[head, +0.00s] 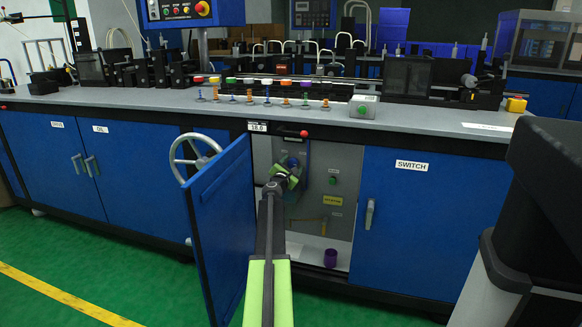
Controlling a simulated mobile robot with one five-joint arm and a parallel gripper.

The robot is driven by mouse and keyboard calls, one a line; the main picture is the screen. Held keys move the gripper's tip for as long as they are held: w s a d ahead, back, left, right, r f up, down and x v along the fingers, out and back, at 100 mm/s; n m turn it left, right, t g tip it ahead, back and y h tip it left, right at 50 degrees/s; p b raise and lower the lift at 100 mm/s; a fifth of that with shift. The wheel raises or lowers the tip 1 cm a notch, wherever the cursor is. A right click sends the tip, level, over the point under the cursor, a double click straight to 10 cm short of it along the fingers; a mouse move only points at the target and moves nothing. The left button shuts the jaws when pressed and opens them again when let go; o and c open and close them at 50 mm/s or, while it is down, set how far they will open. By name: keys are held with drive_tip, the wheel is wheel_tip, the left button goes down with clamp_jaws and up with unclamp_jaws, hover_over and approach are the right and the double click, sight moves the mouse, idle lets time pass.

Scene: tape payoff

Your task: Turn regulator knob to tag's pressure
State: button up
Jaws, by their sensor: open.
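My gripper (286,174) reaches into an open cabinet bay, its green-padded fingers apart and nothing seen between them. Just behind and above the fingers is a small blue round part (292,162) on a grey unit, which looks like the regulator knob. The fingers partly cover it, and I cannot tell whether they touch it. A white tag (258,127) on the frame above the bay seems to read 18.6. Any gauge reading is hidden or too small to make out.
The blue door (222,232) stands open left of my arm, with a handwheel (193,158) behind it. A grey panel (342,170) inside carries a green button and yellow label. A purple cup (330,258) stands on the bay floor. The SWITCH door (408,220) is shut.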

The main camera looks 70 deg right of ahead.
drive_tip(key=shift+d, duration=0.3)
